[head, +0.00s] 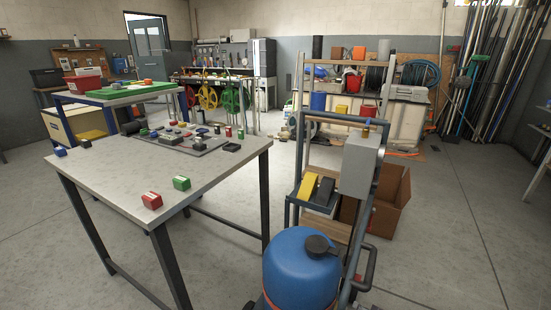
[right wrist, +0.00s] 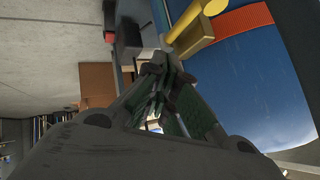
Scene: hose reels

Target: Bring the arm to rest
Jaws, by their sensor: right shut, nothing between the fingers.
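My right gripper (right wrist: 158,88) shows only in the right wrist view, where its fingers come together in the middle of the picture. It is shut and holds nothing. A blue rounded body (right wrist: 250,75) with an orange band (right wrist: 238,24) fills the right side of that view, beside the fingers. A yellow fitting (right wrist: 195,32) shows just beyond the fingertips; I cannot tell how wide the gap is. Neither of my arms shows in the head view. My left gripper is in neither view.
A blue tank (head: 300,265) stands on a wheeled cart with a grey box (head: 361,165), close in front. A grey table (head: 110,178) with small blocks is at the left. A cardboard box (head: 392,200) sits behind the cart. Floor at the right (head: 460,230) is clear.

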